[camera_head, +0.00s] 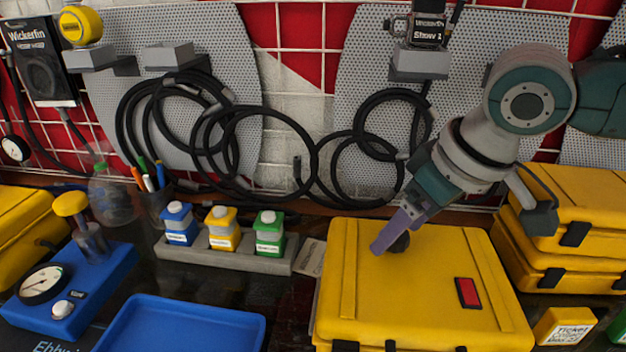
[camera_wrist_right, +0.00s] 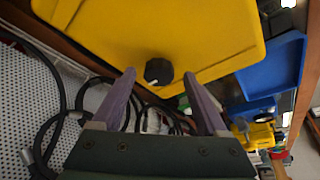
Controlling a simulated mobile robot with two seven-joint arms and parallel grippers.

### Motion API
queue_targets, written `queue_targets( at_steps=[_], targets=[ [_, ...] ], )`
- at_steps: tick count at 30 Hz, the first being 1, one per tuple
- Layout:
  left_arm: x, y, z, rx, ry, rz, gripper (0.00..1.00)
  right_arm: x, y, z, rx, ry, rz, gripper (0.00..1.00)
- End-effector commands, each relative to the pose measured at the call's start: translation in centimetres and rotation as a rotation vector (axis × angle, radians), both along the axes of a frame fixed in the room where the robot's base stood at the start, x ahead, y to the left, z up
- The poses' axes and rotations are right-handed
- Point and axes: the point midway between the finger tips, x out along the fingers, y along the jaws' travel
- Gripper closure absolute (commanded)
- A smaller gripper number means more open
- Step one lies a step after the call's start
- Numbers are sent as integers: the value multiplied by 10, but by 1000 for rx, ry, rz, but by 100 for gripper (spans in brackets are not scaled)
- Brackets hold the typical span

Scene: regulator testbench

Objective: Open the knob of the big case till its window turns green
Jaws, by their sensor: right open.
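The big yellow case (camera_head: 420,290) lies on the bench at the centre right, and its lid also fills the top of the right wrist view (camera_wrist_right: 150,35). Its window (camera_head: 468,293) is red. The black knob (camera_head: 399,243) sits on the lid near the back edge, partly hidden by my right gripper in the head view. In the right wrist view the knob (camera_wrist_right: 158,71) shows a pale mark. My right gripper (camera_wrist_right: 158,75) is open, with its purple fingers on either side of the knob; I cannot tell whether they touch it. My left gripper is not in view.
Stacked yellow cases (camera_head: 570,220) stand at the right, beside a yellow ticket block (camera_head: 564,326). A blue tray (camera_head: 185,325), a grey holder (camera_head: 225,258) with small bottles and a blue gauge unit (camera_head: 75,305) are at the left. Black cables (camera_head: 260,110) hang behind.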

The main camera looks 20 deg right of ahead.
Motion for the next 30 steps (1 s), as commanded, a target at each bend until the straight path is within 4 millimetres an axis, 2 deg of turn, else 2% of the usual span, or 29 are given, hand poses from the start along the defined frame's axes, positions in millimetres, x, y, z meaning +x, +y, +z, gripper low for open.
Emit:
queue_targets(
  at_steps=[10, 11, 30],
  targets=[
    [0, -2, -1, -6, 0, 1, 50, 2, 0, -5, -1, 0, 1, 24],
    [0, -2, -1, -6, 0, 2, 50, 2, 1, -5, -1, 0, 1, 26],
    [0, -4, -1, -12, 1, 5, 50, 2, 1, -5, 0, 0, 1, 98]
  ],
)
